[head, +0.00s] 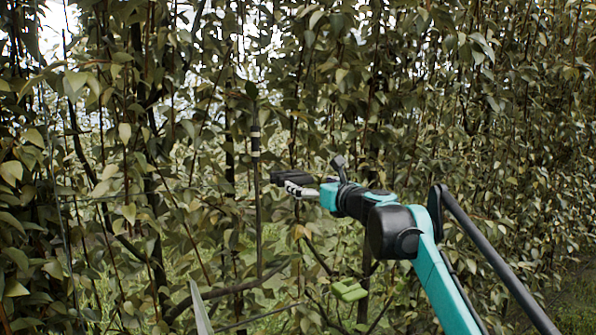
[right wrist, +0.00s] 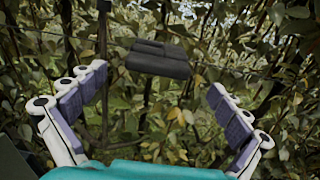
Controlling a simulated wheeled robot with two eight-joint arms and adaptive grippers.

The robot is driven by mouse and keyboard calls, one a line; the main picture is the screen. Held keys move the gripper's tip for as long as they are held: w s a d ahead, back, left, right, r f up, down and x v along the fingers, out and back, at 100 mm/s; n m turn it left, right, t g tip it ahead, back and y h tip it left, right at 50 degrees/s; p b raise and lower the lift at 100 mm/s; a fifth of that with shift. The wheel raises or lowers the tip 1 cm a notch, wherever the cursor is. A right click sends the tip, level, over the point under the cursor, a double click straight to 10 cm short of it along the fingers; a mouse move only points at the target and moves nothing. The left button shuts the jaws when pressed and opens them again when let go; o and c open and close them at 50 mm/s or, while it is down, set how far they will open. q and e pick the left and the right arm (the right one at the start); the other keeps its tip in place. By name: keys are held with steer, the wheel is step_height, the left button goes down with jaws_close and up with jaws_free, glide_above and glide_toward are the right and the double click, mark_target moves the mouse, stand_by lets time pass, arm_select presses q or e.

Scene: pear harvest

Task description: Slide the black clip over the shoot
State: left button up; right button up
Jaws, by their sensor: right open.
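The black clip (right wrist: 157,60) shows in the right wrist view as a dark two-part block just beyond and between my fingertips. It also shows in the head view (head: 283,177) at the tip of my right gripper (head: 300,186). In the wrist view my right gripper (right wrist: 156,82) has its fingers spread wide, with clear gaps on both sides of the clip. The upright shoot (head: 258,200), a thin dark stem with pale bands near its top, stands left of the clip in the head view. The clip appears apart from it. My left gripper is out of view.
Dense leaves and stems fill the area behind and around the gripper. A thin line (right wrist: 215,82) runs across behind the clip in the wrist view. A bright green object (head: 348,290) hangs low, below my right gripper. A pale pointed shape (head: 200,310) rises at the bottom.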

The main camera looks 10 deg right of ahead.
mark_target(300, 181)
steer(key=p+x, duration=0.1)
steer(key=x, duration=0.5)
steer(key=shift+w+a+f+p, duration=0.1)
steer(key=shift+w+p, duration=0.15)
steer(key=shift+p, duration=0.15)
steer(key=shift+s, duration=0.1)
steer(key=c, duration=1.5)
steer(key=s+a, duration=0.1)
steer(key=a, duration=0.3)
steer(key=s+a, duration=0.1)
steer(key=a, duration=0.2)
steer(key=shift+s+a, duration=0.1)
steer(key=shift+s, duration=0.3)
steer(key=shift+c, duration=0.4)
